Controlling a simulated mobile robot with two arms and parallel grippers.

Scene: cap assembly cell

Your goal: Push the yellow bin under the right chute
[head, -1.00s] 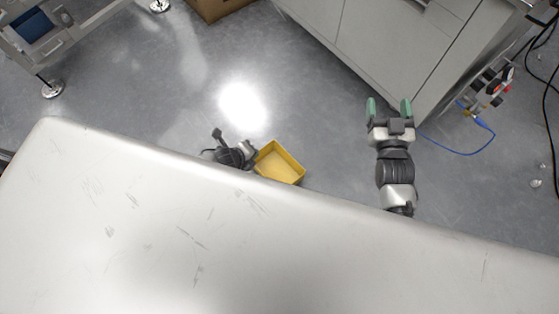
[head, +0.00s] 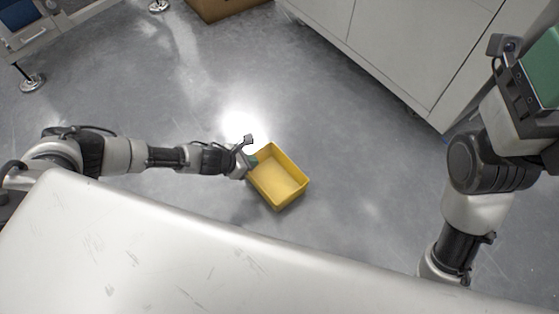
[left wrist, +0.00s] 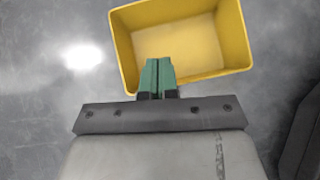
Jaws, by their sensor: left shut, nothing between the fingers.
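The yellow bin (head: 277,182) sits on the grey floor, open side up and empty, near the middle of the head view. It also fills the top of the left wrist view (left wrist: 190,45). My left gripper (head: 251,162) reaches in from the left, at the bin's left side. Its green fingers (left wrist: 157,76) are shut together with nothing between them. They overlap the bin's near wall in the wrist view; I cannot tell whether they touch it. My right gripper (head: 543,75) is at the upper right, partly cut off by the frame edge. I cannot make out a chute.
A light grey cabinet (head: 400,55) stands at the upper right. A cardboard box (head: 226,8) is at the top edge, and a metal-framed cart (head: 30,35) is at the upper left. The floor (head: 365,165) right of the bin is clear.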

